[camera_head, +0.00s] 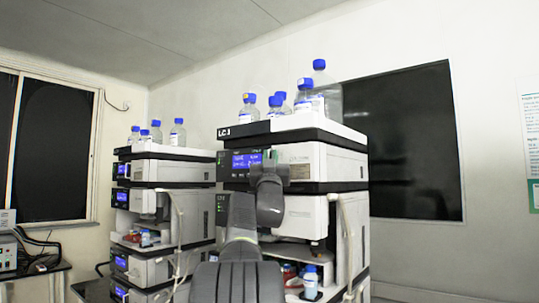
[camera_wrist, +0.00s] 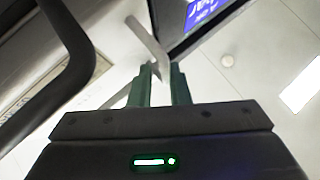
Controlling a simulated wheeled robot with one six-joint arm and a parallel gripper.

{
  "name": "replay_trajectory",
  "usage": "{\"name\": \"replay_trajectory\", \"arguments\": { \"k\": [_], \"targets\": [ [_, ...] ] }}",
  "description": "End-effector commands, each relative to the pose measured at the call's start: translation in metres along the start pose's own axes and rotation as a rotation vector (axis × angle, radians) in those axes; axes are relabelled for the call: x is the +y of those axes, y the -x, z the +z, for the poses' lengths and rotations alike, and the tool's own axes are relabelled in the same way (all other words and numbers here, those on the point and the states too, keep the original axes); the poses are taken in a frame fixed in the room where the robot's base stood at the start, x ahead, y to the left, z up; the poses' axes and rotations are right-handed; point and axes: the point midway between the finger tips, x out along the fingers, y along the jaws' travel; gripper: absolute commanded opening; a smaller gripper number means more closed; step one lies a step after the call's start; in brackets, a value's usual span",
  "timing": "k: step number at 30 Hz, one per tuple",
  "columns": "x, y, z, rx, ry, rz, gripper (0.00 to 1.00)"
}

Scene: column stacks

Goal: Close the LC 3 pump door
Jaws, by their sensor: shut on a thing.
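The LC 3 stack (camera_head: 318,163) stands right of centre in the head view, its label on the black top band. The edge runs up and left from between the green fingertips. A lit blue display (camera_wrist: 200,12) shows beyond it at the top. The door's full outline and exact angle cannot be told.
Several blue-capped bottles (camera_head: 318,88) stand on top of the LC 3 stack. A second stack (camera_head: 172,171) stands to the left. A bottle (camera_head: 310,284) and red-capped items sit in the lower open bay. A dark curved bar (camera_wrist: 68,55) lies left in the wrist view.

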Motion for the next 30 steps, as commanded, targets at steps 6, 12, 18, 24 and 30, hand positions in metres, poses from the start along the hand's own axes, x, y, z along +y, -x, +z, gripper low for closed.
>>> {"name": "replay_trajectory", "arguments": {
  "k": [6,12,18,24,30],
  "targets": [
    [-0.003,-0.0048,-0.0074,0.011,-0.003,-0.008,0.0],
    [-0.0031,-0.0049,-0.008,0.012,-0.003,-0.008,0.0],
    [-0.0024,-0.0051,-0.0084,0.013,-0.002,-0.007,0.28],
    [-0.0016,-0.0051,-0.0088,0.014,-0.001,-0.006,0.28],
    [-0.001,-0.0051,-0.0091,0.014,0.001,-0.005,0.28]
  ]
}}
